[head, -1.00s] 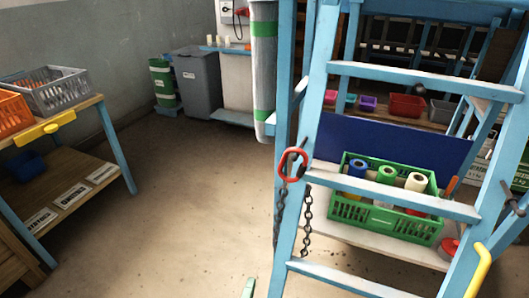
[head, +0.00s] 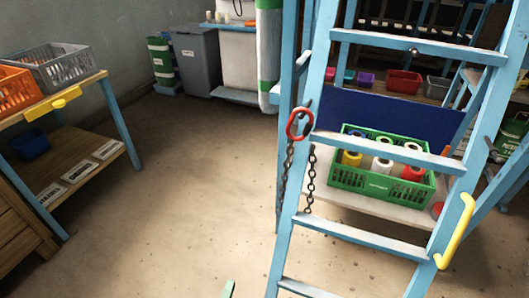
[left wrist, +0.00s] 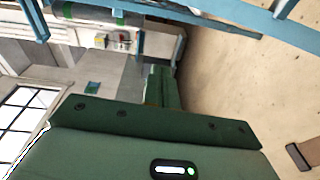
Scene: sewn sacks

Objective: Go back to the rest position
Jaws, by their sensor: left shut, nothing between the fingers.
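Only a small pale green tip of my left gripper (head: 228,289) shows at the bottom edge of the head view, over bare floor. In the left wrist view, my left gripper (left wrist: 161,86) appears as dark green fingers closed together, with nothing between them. It is clear of the surrounding things. My right gripper is in neither view.
A blue ladder-like frame (head: 354,235) with a hanging chain (head: 310,180) stands close on the right. Behind it is a green crate (head: 378,185) of rolls. A wooden table (head: 75,95) with grey (head: 62,70) and orange crates stands left. Floor between is clear.

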